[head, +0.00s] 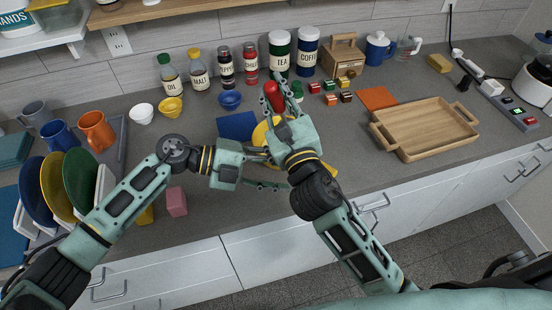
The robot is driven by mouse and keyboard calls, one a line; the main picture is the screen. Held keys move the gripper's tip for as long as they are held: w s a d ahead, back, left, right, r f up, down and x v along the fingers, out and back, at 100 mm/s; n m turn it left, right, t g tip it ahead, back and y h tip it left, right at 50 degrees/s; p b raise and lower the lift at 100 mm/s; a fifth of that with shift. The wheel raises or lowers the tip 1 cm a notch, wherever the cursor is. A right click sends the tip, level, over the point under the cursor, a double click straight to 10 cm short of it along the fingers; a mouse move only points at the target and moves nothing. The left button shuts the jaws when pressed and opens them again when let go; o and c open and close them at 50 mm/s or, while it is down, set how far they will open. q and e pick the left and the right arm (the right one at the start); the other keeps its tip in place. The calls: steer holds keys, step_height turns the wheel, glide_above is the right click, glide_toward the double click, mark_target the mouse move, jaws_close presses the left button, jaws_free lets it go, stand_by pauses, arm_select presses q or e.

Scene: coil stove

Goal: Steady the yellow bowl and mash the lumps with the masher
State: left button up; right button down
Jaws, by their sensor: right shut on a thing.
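The yellow bowl (261,133) stands on the counter near its front edge, largely hidden behind my two grippers. A red handle, which I take for the masher (271,93), stands up at my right gripper (281,102). The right gripper is shut on it above the bowl. The masher's lower end and the lumps are hidden. My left gripper (268,169) is at the bowl's front left side, its fingers apart. Whether it touches the bowl cannot be made out.
A blue mat (237,126) lies left of the bowl, with a blue bowl (230,100) behind it. A pink block (176,201) stands near the front edge.

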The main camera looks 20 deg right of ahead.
arm_select(q)
steer(key=shift+t+y, duration=0.5)
steer(key=shift+t, duration=0.1)
steer(key=d+f, duration=0.1)
steer(key=d, duration=0.2)
steer(key=w+d+f, duration=0.1)
steer(key=d, duration=0.3)
steer(key=d+f, duration=0.2)
steer(key=d, duration=0.1)
steer(key=shift+w+d, duration=0.25)
steer(key=shift+d, duration=0.15)
steer(key=shift+c, duration=0.4)
jaws_close()
stand_by(0.6)
